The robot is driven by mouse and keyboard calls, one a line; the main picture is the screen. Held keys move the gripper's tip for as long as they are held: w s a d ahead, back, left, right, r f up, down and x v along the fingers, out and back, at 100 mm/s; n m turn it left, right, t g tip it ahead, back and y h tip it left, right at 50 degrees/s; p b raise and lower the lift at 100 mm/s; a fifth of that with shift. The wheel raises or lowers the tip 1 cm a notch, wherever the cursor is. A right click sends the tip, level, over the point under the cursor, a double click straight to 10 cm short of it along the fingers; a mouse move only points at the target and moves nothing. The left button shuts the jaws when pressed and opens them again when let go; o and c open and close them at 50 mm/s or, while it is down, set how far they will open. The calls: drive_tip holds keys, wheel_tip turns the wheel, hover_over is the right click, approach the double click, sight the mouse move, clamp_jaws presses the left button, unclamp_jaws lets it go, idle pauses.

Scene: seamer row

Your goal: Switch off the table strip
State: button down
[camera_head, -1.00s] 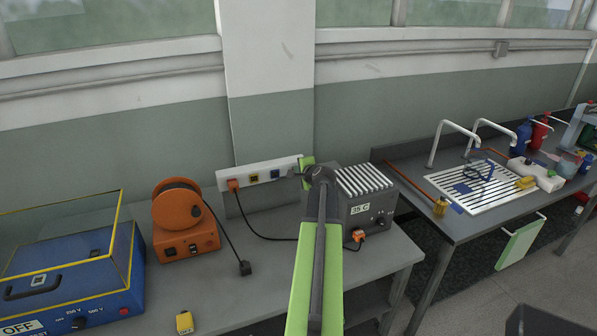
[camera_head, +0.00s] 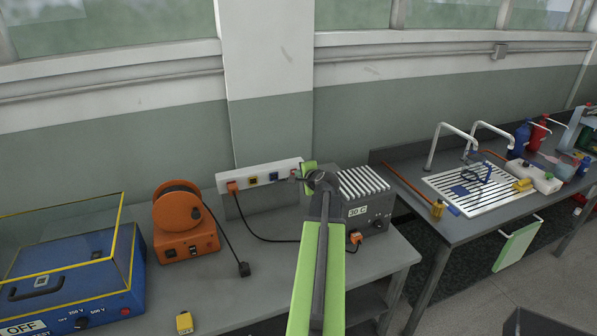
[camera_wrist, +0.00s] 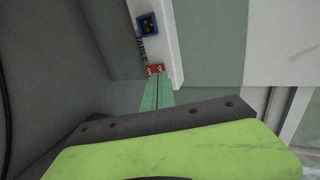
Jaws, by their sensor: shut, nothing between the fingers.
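The white table strip (camera_head: 262,176) is fixed along the wall behind the grey table. It has an orange plug (camera_head: 232,187) at its left end, then a yellow and a blue socket (camera_head: 273,176). A small red switch (camera_wrist: 155,70) sits at its right end, beyond the blue socket in the wrist view (camera_wrist: 147,25). My gripper (camera_wrist: 153,80) is shut and empty, its green fingertips right at the red switch's near edge. I cannot tell whether they touch it. The fingertips partly cover the switch, and its position is unclear. In the head view my wrist hides the strip's right end.
A grey heater box (camera_head: 368,209) reading 30 C stands right of the strip, close to my arm. An orange cable reel (camera_head: 184,225) and a blue test box (camera_head: 75,285) stand at the left. A black cable runs from the orange plug across the table.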

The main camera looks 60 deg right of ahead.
drive_tip(key=r+p+v, duration=0.2)
drive_tip(key=p+v, duration=0.3)
drive_tip(key=v, duration=0.4)
drive_tip(key=shift+d+r, duration=0.2)
drive_tip(key=shift+d, duration=0.05)
drive_tip(key=w+a+f+n+g+y, duration=0.1)
drive_tip(key=w+a+f+n+y, duration=0.25)
drive_tip(key=w+a, duration=0.5)
drive_tip(key=w+a+f+n+g+y, duration=0.15)
drive_tip(key=w+a+n, duration=0.35)
drive_tip(key=a, duration=0.7)
drive_tip(key=w+a+f+n+y, duration=0.35)
drive_tip(key=w+a, duration=0.35)
drive_tip(key=a, duration=0.3)
drive_tip(key=s+a+f+n+g, duration=0.2)
drive_tip(key=a+n+g, duration=0.2)
drive_tip(key=a, duration=1.2)
drive_tip(key=s+a+f+n+g, duration=0.2)
drive_tip(key=a+n, duration=0.7)
drive_tip(key=a, duration=0.6)
drive_tip(key=shift+s+a+f+g+h, duration=0.25)
drive_tip(key=shift+a+f+g+h, duration=0.3)
drive_tip(key=shift+g, duration=0.5)
